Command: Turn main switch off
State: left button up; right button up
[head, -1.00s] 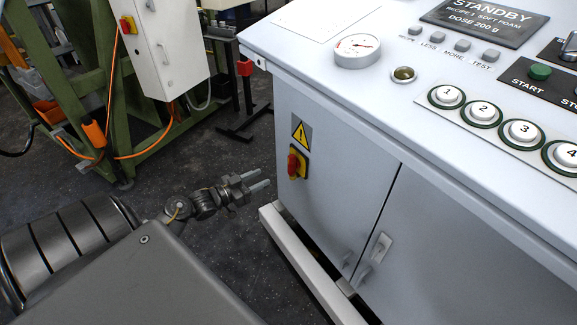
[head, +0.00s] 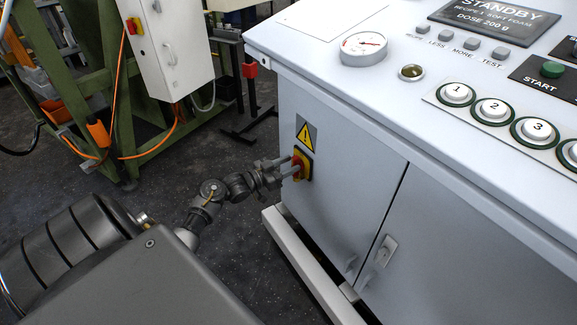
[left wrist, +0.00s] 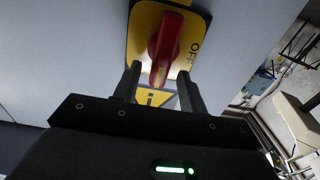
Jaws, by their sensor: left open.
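The main switch, a red handle on a yellow plate (head: 305,166), sits on the side panel of the grey cabinet below a yellow warning triangle (head: 306,134). In the left wrist view the red handle (left wrist: 166,45) stands near the top centre, with "OFF" printed to its right. My left gripper (head: 290,168) is open, its fingers pointing at the switch. In the left wrist view its fingertips (left wrist: 157,75) lie on either side of the handle's lower end. Whether they touch the handle I cannot tell. My right gripper is not in view.
The cabinet (head: 345,190) carries a gauge (head: 363,46), numbered buttons and a "STANDBY" display (head: 498,18) on top. A pale plinth rail (head: 305,265) runs along its foot. A green frame with a white box (head: 170,45) stands behind at left. Open floor lies between.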

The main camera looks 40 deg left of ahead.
pick_arm(q)
jog(key=shift+w+d, duration=0.1)
jog(key=shift+w, duration=0.1)
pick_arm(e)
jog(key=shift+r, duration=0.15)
pick_arm(q)
grip_shut()
